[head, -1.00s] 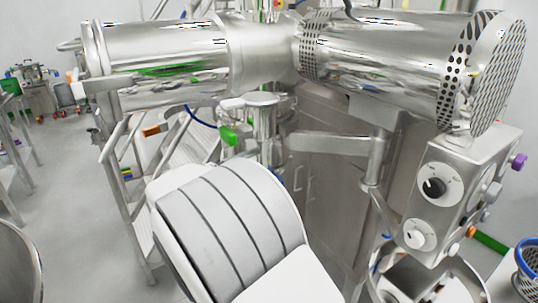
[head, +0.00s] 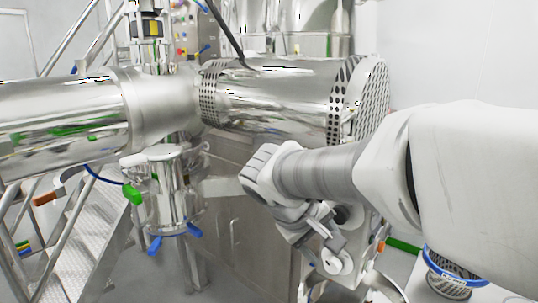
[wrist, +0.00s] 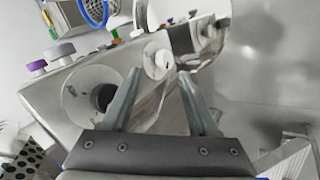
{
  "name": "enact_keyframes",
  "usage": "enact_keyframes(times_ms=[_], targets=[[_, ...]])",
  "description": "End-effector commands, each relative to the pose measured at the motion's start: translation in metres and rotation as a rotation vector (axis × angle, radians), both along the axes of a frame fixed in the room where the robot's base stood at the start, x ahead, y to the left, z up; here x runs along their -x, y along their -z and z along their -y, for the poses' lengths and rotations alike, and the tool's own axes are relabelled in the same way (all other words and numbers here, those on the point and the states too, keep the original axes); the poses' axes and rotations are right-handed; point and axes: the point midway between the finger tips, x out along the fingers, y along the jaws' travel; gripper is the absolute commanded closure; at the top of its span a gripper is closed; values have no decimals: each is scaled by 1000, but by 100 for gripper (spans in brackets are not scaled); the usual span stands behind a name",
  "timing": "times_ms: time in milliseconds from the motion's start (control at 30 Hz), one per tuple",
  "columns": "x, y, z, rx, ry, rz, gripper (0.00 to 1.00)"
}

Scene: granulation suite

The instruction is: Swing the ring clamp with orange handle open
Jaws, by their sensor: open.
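An orange handle (head: 46,199) shows at the left of the head view, by the stair rails and below the large steel cylinder. The ring it belongs to cannot be made out clearly. A green handle (head: 134,194) sits to its right, beside the vertical steel pipe. My gripper (head: 326,228) is well to the right of the orange handle, in front of the steel control box. In the wrist view my gripper (wrist: 160,73) is open, its two fingers apart with nothing held, and the control box lies beyond them. The orange handle is not identifiable in the wrist view.
The steel control box (wrist: 60,95) with round knobs is close to my fingers. A horizontal steel cylinder (head: 270,100) with a perforated end spans above. Blue wing handles (head: 188,231) sit on the pipe's lower flange. A blue-rimmed basket (head: 455,272) stands at lower right.

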Motion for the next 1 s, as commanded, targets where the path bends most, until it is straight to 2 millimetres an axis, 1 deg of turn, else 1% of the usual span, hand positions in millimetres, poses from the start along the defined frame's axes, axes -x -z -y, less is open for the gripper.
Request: enact_keyframes(times_ms=[33, 100, 200, 300, 400, 500, 600, 700, 1000], targets=[[16, -2, 13, -56, 33, -1, 40], [36, -1, 24, -132, 70, -2, 40], [65, 1, 36, -241, 121, 7, 40], [92, 2, 43, -348, 168, 32, 40], [117, 5, 45, -446, 210, 68, 40], [136, 8, 45, -527, 246, 110, 40], [149, 10, 43, -586, 272, 147, 40], [156, 12, 41, -622, 285, 173, 40], [160, 13, 39, -642, 293, 186, 40]])
